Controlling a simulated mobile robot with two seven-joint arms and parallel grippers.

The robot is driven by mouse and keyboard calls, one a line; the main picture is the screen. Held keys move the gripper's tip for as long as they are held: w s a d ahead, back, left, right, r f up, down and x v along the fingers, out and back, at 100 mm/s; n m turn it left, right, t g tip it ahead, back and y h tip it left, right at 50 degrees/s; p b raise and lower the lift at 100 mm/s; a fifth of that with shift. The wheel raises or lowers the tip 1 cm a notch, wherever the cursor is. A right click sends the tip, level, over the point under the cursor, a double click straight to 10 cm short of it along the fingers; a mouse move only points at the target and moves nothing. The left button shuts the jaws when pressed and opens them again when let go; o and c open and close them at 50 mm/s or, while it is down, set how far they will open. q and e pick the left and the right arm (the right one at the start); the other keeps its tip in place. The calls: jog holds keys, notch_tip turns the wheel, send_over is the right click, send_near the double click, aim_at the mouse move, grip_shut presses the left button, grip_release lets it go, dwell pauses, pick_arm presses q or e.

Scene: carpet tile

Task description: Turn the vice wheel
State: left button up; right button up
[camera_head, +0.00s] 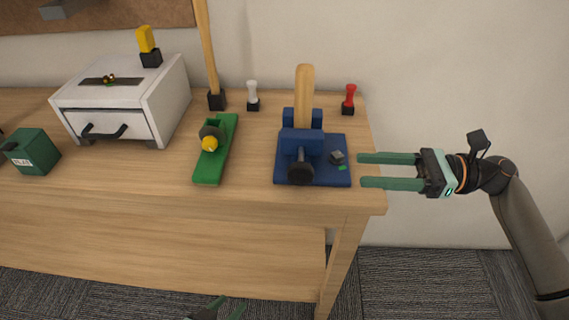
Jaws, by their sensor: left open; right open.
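The blue vice (313,142) stands near the right end of the workbench, with an upright wooden piece (304,85) between its jaws. Its dark round wheel (301,173) faces the front edge. My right gripper (360,170) is open and empty, just right of the vice base, its green fingers pointing left towards the vice. The fingers look apart from the wheel. My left gripper (222,308) shows only partly at the bottom edge, below and in front of the bench.
The wooden workbench (255,203) carries a green plane-like tool (217,150), a white drawer box (130,98), a green box (33,152), a white-topped piece (252,95) and a red-topped piece (348,98). Right of the bench is free room before the wall.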

aim_at(310, 167)
jog(key=a, duration=1.2)
jog(key=shift+a, duration=0.2)
grip_shut()
